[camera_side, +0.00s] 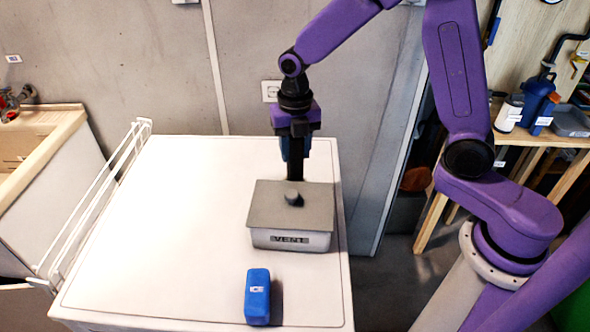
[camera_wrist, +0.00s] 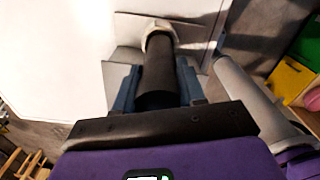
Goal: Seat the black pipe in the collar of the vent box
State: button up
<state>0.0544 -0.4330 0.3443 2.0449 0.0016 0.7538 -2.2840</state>
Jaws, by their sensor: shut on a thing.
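My gripper (camera_side: 295,150) is shut on the black pipe (camera_side: 295,170) and holds it upright above the rear part of the vent box. The vent box (camera_side: 275,225) is a grey box with a darker flat top, standing on the white table. In the side view the pipe's lower end shows just behind the collar. In the wrist view the black pipe (camera_wrist: 158,75) runs between the blue fingers towards the pale collar ring (camera_wrist: 158,27), lined up with it. I cannot tell whether its end is inside.
A blue block (camera_side: 257,297) with a white label lies near the front of the white table (camera_side: 150,235). A white wire rail (camera_side: 95,205) runs along the table's left edge. The table's left half is clear. A wall stands behind.

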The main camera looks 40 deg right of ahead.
aim_at(295, 165)
jog(key=shift+f, duration=2.5)
jog(key=shift+f, duration=0.1)
jog(key=o, duration=0.8)
jog(key=shift+c, duration=0.2)
notch_tip(295, 165, up, 12)
jog(key=shift+r, duration=0.15)
jog(key=s+d+m, duration=0.3)
jog(key=s+m, duration=0.6)
jog(key=s, duration=0.4)
jog(key=s+d+m, duration=0.3)
jog(key=s+m, duration=0.5)
jog(key=s, duration=0.6)
jog(key=shift+s+f+m, duration=0.2)
jog(key=shift+f+m, duration=0.2)
jog(key=shift+f, duration=0.05)
